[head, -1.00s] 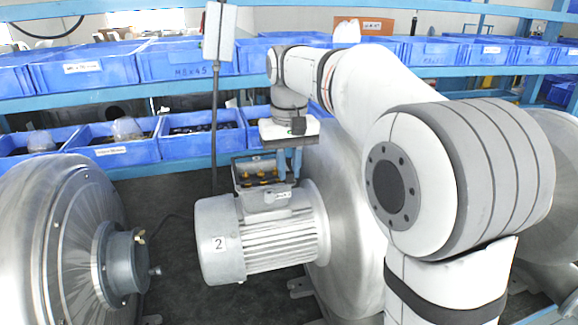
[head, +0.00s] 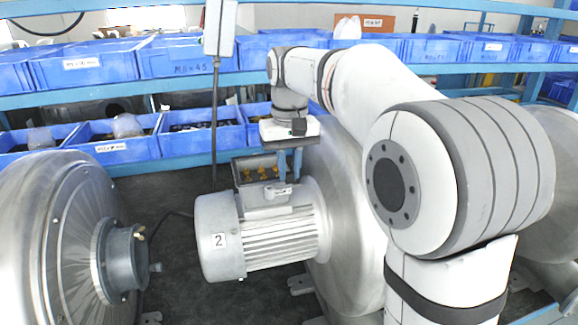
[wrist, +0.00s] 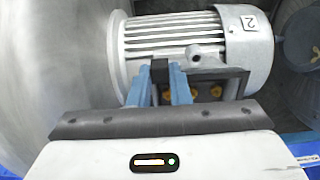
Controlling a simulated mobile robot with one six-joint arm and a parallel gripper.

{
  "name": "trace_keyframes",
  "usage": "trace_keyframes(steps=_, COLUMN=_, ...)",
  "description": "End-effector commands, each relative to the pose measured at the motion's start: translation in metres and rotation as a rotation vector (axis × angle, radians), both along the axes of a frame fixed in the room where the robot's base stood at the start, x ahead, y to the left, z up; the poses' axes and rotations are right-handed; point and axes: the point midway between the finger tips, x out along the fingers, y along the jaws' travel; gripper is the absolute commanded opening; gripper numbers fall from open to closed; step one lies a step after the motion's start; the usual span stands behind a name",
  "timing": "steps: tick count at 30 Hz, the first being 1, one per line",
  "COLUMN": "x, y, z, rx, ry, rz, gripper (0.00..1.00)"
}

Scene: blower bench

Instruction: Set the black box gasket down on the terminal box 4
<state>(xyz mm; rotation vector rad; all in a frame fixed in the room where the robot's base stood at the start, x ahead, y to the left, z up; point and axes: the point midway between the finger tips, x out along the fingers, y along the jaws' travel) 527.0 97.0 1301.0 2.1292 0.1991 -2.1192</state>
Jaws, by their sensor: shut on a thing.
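My gripper (head: 289,165) points down beside an open terminal box (head: 243,178) on top of the grey motor (head: 262,235). Its two blue fingers also show in the wrist view (wrist: 166,88), shut on a dark piece that I take to be the black box gasket (wrist: 160,72). In the wrist view the dark edge reaches right from the fingers, close to the brass terminals (wrist: 216,92). The fingers hide part of it, and I cannot tell whether it touches the box rim. The motor plate reads 2; I see no number 4.
A large silver blower housing (head: 342,235) stands close to the right of the motor. Another blower (head: 70,235) is at the left. A thin grey post (head: 215,120) rises behind the motor. Blue bins (head: 120,142) line the shelves behind. Dark floor shows between the machines.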

Motion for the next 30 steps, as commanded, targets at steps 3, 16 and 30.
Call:
trace_keyframes(steps=3, x=0.0, y=-0.0002, z=-0.0019, rx=0.0, ry=0.0, rz=0.0, gripper=0.0)
trace_keyframes(steps=16, x=0.0001, y=-0.0005, z=-0.007, rx=0.0, ry=0.0, rz=-0.001, gripper=0.0)
trace_keyframes(steps=30, x=0.0, y=-0.0008, z=-0.0079, rx=0.0, ry=0.001, rz=-0.001, gripper=0.29)
